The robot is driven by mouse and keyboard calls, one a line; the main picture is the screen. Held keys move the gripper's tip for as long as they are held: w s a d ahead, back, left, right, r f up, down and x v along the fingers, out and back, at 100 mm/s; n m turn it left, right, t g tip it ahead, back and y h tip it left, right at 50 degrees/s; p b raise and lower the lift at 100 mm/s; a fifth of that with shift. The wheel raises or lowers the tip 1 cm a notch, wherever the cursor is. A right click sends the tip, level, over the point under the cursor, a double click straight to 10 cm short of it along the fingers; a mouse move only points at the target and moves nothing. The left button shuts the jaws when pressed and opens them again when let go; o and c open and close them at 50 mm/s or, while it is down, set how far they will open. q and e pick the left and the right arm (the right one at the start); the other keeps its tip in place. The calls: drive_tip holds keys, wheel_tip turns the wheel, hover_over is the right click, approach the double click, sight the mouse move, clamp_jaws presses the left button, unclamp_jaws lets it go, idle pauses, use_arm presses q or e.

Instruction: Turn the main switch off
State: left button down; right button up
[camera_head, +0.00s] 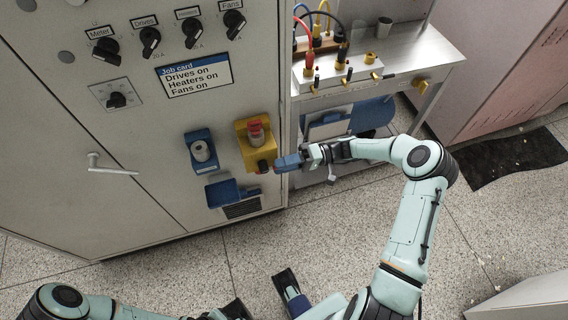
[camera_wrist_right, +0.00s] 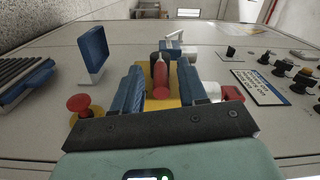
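The main switch appears to be the red handle (camera_wrist_right: 160,78) on the yellow plate (camera_wrist_right: 160,103) in the right wrist view. In the head view the yellow box (camera_head: 241,128) is on the grey cabinet front. My right gripper (camera_head: 278,164) is at the lower right of this box. In the wrist view its blue fingers (camera_wrist_right: 157,90) stand apart on both sides of the red handle, with gaps visible; contact is not seen. My left gripper (camera_head: 287,285) is low at the bottom edge, partly cut off.
A red knob (camera_head: 256,132) sits higher on the yellow box. A blue holder (camera_head: 200,148) and a blue flap (camera_head: 222,192) are left of it. A red mushroom button (camera_wrist_right: 78,103) shows in the wrist view. A job card (camera_head: 195,75), dials and a metal bench (camera_head: 420,52) are nearby.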

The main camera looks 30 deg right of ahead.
drive_tip(key=shift+d, duration=0.1)
drive_tip(key=v, duration=1.3)
drive_tip(key=shift+b, duration=0.35)
drive_tip(key=shift+s+d, duration=0.1)
drive_tip(key=shift+s, duration=0.05)
drive_tip(key=s+a+f+m+g+h+p, duration=0.2)
drive_tip(key=s+a+f+g+h+p, duration=0.15)
drive_tip(key=a+f, duration=0.55)
drive_tip(key=s+a+f+m+g+h+p, duration=0.2)
drive_tip(key=s+a+f+h, duration=0.2)
drive_tip(key=a+f, duration=0.55)
drive_tip(key=s+a+r+h+p, duration=0.1)
drive_tip(key=s+a+h+p, duration=0.1)
drive_tip(key=s, duration=0.5)
drive_tip(key=s+a+r+h+p, duration=0.2)
drive_tip(key=s+a+h+p, duration=0.1)
drive_tip(key=s, duration=0.4)
drive_tip(key=shift+a+h, duration=0.65)
drive_tip(key=shift+h, duration=0.2)
